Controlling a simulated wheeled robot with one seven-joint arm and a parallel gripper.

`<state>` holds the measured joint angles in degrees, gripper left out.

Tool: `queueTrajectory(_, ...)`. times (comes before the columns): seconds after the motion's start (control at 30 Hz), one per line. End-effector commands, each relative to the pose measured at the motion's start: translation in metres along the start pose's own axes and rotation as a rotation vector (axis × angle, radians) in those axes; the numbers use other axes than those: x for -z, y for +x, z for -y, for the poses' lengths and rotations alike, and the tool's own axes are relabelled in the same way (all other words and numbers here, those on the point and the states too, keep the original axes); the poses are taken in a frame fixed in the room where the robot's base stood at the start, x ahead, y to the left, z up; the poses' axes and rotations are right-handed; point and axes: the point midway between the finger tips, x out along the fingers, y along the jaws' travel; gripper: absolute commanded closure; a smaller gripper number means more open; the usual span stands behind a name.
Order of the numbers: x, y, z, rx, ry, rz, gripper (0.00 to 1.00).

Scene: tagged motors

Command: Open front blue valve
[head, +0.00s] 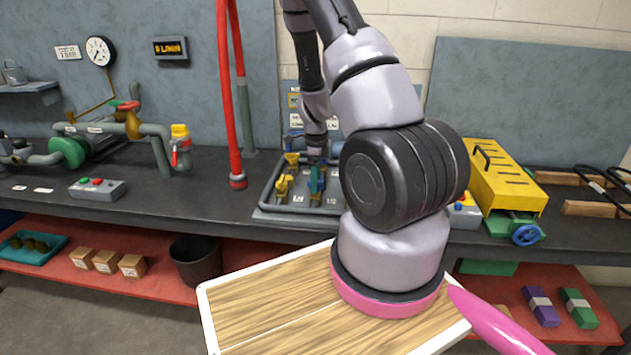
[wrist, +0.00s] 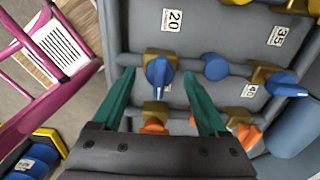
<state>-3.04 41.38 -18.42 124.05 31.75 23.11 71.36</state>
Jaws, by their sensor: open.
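In the wrist view a blue valve handle (wrist: 158,73) sits on a brass valve body on a grey pipe, below the "20" label. My gripper (wrist: 158,72) is open, its two teal fingers on either side of this handle with gaps on both sides; contact is not visible. In the head view my gripper (head: 316,184) points down over the grey valve panel (head: 270,216); my arm hides the panel's right part.
A round blue knob (wrist: 215,67) is just right of the right finger. Orange parts (wrist: 248,133) lie nearer the gripper base. Yellow valves (head: 282,187) stand left of my gripper. A red post (head: 230,100) rises left of the panel, and a yellow box (head: 503,180) stands right.

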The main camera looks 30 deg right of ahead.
Motion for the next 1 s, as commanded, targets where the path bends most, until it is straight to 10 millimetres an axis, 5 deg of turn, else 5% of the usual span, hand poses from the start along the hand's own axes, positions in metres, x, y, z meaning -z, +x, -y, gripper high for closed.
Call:
queueTrajectory(0.37,-0.0004,0.0054,-0.0001,0.000,-0.001,0.001,0.27)
queueTrajectory(0.5,-0.0004,0.0053,0.0000,0.000,-0.001,0.001,0.81)
queueTrajectory(0.57,-0.0004,0.0053,0.0000,0.000,-0.001,0.001,1.00)
queueTrajectory(1.0,-0.0002,0.0051,0.0002,0.001,-0.088,0.001,1.00)
